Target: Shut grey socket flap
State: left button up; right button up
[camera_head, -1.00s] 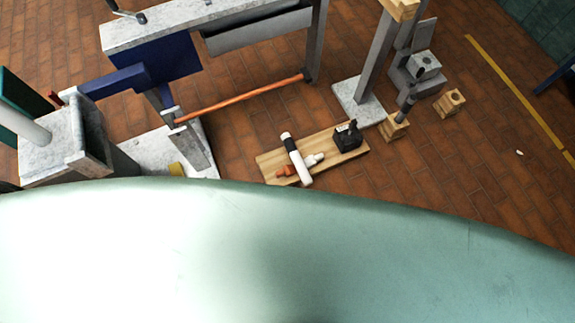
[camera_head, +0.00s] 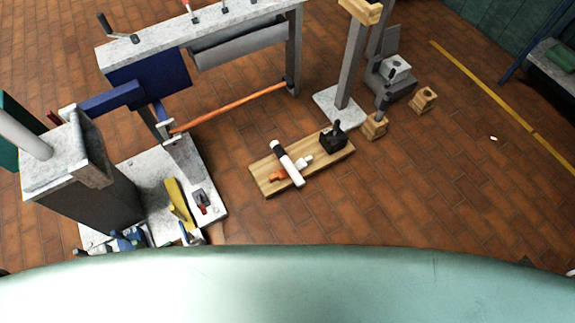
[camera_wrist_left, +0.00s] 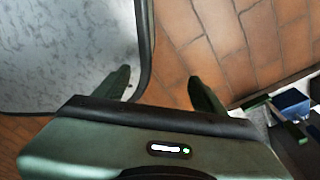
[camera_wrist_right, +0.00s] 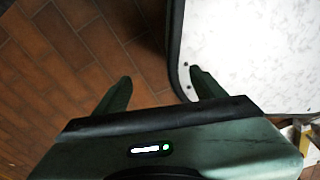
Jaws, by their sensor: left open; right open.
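A grey socket (camera_head: 398,68) stands at the upper right in the head view, beside the grey post. A grey panel that looks like its flap (camera_head: 391,40) stands up behind it, apparently open. My left gripper (camera_wrist_left: 160,88) is open and empty in the left wrist view, above brick floor beside a pale speckled surface. My right gripper (camera_wrist_right: 161,88) is open and empty in the right wrist view, also beside a pale surface. Neither gripper shows in the head view, and neither wrist view shows the socket.
A wooden board (camera_head: 264,184) with a white tube and a black block lies on the floor. Wooden blocks (camera_head: 424,99) stand near the socket. An orange bar (camera_head: 230,108) runs under a marble-topped frame (camera_head: 200,30). Brick floor (camera_head: 430,190) is clear at right.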

aim_at(391, 35)
jog(key=i+l+z, duration=0.85)
jog(key=l, duration=0.15)
jog(key=i+l+z, duration=0.45)
jog(key=i+z, duration=0.45)
jog(key=i, duration=0.95)
jog(key=i+l, duration=0.15)
jog(key=i, duration=0.85)
jog(key=i+j+u, duration=0.1)
jog(key=i+u, duration=0.5)
jog(key=u, duration=0.2)
jog(key=i+l+u, duration=0.1)
jog(key=i+u, duration=0.3)
jog(key=i+l+u, duration=0.15)
jog(key=u, duration=0.2)
jog(key=i+l, duration=0.05)
